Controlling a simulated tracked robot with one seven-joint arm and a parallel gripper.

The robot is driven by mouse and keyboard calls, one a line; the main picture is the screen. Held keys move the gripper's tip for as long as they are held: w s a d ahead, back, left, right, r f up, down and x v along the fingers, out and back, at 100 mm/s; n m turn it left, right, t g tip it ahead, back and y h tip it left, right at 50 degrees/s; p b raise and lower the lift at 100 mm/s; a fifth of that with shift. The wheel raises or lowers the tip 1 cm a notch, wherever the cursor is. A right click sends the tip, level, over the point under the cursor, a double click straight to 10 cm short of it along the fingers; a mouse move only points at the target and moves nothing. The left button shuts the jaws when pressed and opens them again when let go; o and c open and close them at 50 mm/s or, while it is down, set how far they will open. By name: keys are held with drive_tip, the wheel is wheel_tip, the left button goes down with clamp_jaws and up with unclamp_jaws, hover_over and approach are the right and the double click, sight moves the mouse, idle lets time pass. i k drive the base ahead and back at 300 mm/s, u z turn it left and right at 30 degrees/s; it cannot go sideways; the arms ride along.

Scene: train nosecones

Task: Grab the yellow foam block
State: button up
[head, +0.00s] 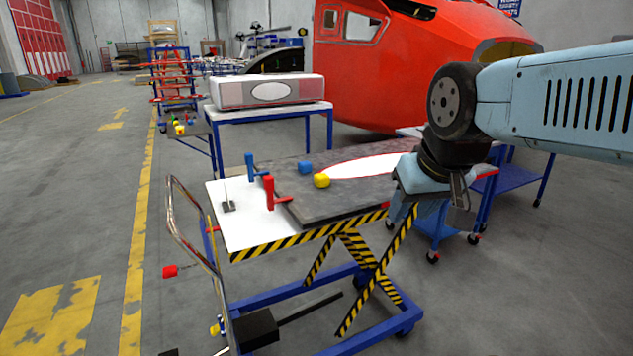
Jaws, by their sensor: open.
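The yellow foam block (321,180) is small and lies on the dark grey panel on top of the lift table (240,226). A blue block (305,168) lies just behind it to the left. My gripper (462,222) hangs at the right end of the table, pointing down, well to the right of the yellow block and apart from it. The jaws are open, with nothing seen between them. My forearm and wrist hide the right end of the table.
A blue clamp (251,166) and a red clamp (269,192) stand at the panel's left edge. A white oval (365,166) marks the panel. Behind are a table with a pale box (268,92) and a red train nosecone (400,70). The floor at left is clear.

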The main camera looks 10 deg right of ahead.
sight(320, 180)
drive_tip(key=u, duration=0.4)
drive_tip(key=i, duration=1)
drive_tip(key=z, duration=0.45)
